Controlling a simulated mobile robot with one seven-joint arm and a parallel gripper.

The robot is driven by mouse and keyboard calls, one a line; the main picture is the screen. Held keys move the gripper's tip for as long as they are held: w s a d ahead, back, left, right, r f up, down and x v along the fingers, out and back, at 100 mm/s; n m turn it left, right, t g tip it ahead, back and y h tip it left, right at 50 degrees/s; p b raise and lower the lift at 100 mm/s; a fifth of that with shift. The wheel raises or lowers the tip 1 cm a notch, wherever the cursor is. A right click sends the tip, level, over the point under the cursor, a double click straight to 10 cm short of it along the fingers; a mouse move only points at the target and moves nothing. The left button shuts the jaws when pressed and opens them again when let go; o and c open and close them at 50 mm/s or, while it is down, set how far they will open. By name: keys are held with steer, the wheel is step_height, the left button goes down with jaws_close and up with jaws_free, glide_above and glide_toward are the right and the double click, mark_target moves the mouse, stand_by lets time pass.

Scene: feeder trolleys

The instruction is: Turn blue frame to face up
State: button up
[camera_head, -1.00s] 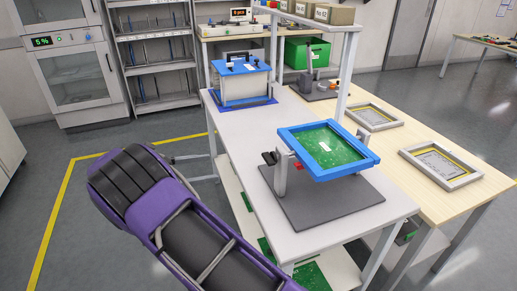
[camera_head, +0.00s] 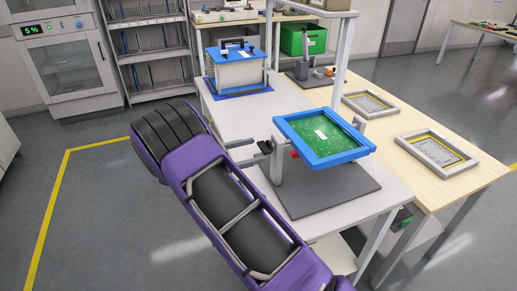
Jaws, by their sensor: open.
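The blue frame (camera_head: 345,157) is held on a stand with a dark grey base plate (camera_head: 322,196) on the white table. It surrounds a green board (camera_head: 318,128) with a white label, seen from above. The frame looks slightly tilted, its near right side lower. A black knob (camera_head: 265,146) sits at the stand's left post, with a small red part beside it. My gripper (camera_head: 259,149) is open, its two grey fingers pointing right at the knob from the left. I cannot tell whether they touch it. The gripper's body is hidden behind my purple arm.
A blue-and-white box fixture (camera_head: 238,70) stands farther back on the white table (camera_head: 232,122). Two grey frames with printed sheets (camera_head: 437,150) (camera_head: 369,103) lie on the wooden table at right. A shelf post (camera_head: 343,58) rises behind the blue frame.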

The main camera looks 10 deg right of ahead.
steer(key=shift+w+d, duration=0.15)
steer(key=shift+d, duration=0.55)
steer(key=shift+w+d, duration=0.15)
steer(key=shift+d, duration=0.5)
jaws_close()
